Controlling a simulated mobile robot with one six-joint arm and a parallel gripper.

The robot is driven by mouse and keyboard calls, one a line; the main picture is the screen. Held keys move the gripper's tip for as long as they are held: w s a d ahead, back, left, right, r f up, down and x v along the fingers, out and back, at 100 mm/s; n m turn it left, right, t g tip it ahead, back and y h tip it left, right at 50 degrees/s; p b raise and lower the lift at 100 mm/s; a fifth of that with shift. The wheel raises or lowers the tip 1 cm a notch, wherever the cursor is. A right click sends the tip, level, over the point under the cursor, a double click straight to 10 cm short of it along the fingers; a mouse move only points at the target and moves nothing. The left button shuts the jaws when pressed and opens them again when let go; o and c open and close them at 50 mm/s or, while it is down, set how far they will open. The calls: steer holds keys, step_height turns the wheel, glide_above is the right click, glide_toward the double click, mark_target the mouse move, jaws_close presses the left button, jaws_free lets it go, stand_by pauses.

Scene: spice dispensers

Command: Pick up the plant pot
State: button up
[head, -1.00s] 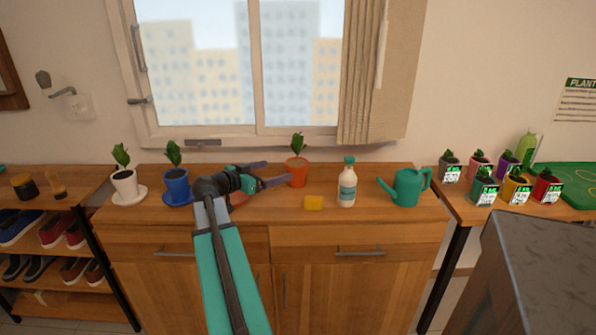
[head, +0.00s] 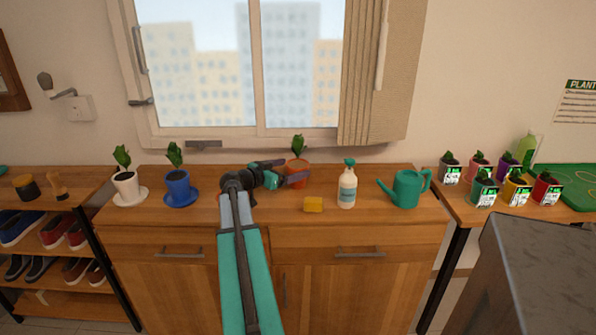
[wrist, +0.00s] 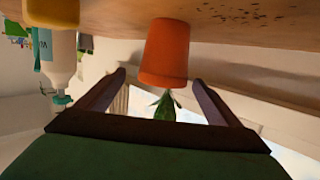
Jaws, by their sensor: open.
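The orange plant pot (head: 297,181) with a green plant stands upright on the wooden cabinet top below the window. It shows upside down in the wrist view (wrist: 165,52), its plant (wrist: 165,107) pointing down in the picture. My gripper (head: 298,174) is open, its dark fingers at the orange pot in the head view and partly covering it. In the wrist view the pot lies between and just beyond the two fingertips (wrist: 159,82), with a gap on both sides. A white pot (head: 126,186) and a blue pot (head: 177,187) stand on saucers to the left.
A yellow sponge (head: 313,205), a white spray bottle (head: 347,187) and a green watering can (head: 407,188) stand right of the orange pot. Dark specks (wrist: 245,14) lie on the cabinet top near it. The window (head: 240,70) is behind. Several small labelled pots stand on the right table.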

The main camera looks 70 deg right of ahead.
mark_target(299, 166)
steer(key=shift+w+p+x, duration=0.1)
steer(key=shift+p+x, duration=0.2)
steer(key=shift+x, duration=0.7)
steer(key=shift+w+p+x, duration=0.15)
steer(key=shift+p+x, duration=0.1)
steer(key=shift+x, duration=1.45)
steer(key=shift+f, duration=0.1)
steer(key=shift+c, duration=0.2)
steer(key=c, duration=1.5)
